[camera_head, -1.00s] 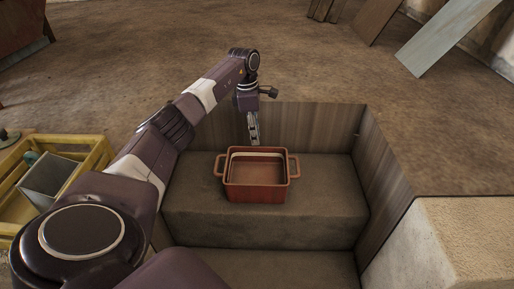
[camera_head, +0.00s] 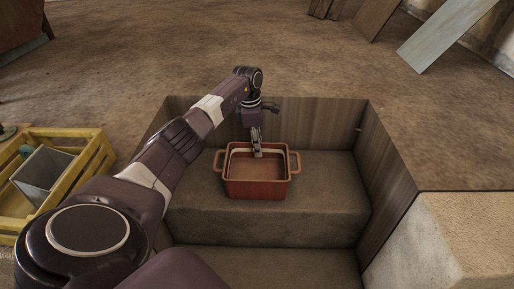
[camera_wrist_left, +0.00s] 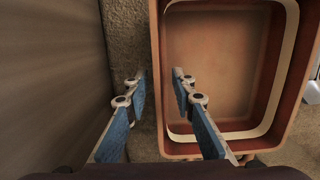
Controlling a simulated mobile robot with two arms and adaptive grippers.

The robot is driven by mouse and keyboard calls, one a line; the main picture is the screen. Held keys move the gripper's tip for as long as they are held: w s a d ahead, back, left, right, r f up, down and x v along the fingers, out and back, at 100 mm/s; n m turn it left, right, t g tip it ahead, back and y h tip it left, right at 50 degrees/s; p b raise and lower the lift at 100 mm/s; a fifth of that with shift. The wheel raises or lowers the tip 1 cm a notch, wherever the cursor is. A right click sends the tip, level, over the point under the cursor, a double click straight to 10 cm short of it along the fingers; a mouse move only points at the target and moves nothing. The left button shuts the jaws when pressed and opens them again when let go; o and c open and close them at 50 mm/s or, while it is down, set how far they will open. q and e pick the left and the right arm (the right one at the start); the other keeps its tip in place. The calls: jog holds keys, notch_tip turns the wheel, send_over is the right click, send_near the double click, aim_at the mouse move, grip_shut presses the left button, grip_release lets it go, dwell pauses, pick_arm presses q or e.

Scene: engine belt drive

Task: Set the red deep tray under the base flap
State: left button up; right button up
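The red deep tray (camera_head: 258,188) sits upright on the brown step inside the pit, with a loop handle on each side and a pale band around its inner rim. My left gripper (camera_head: 257,151) points down at the tray's far wall. In the left wrist view the gripper (camera_wrist_left: 158,82) is open, with one blue-padded finger outside the tray wall and the other over the inside of the tray (camera_wrist_left: 220,50). I cannot tell whether either finger touches the wall. My right gripper is not in view. I cannot make out a base flap.
Wooden panels (camera_head: 310,122) wall the pit at the back and right. The brown step (camera_head: 325,210) is bare to the right of the tray. A yellow crate (camera_head: 85,172) holding a grey box (camera_head: 42,172) stands at left. A pale block (camera_head: 470,240) is at right.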

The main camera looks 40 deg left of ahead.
pick_arm(q)
jog(key=shift+c, duration=0.5)
grip_shut()
jog(key=shift+r, duration=0.2)
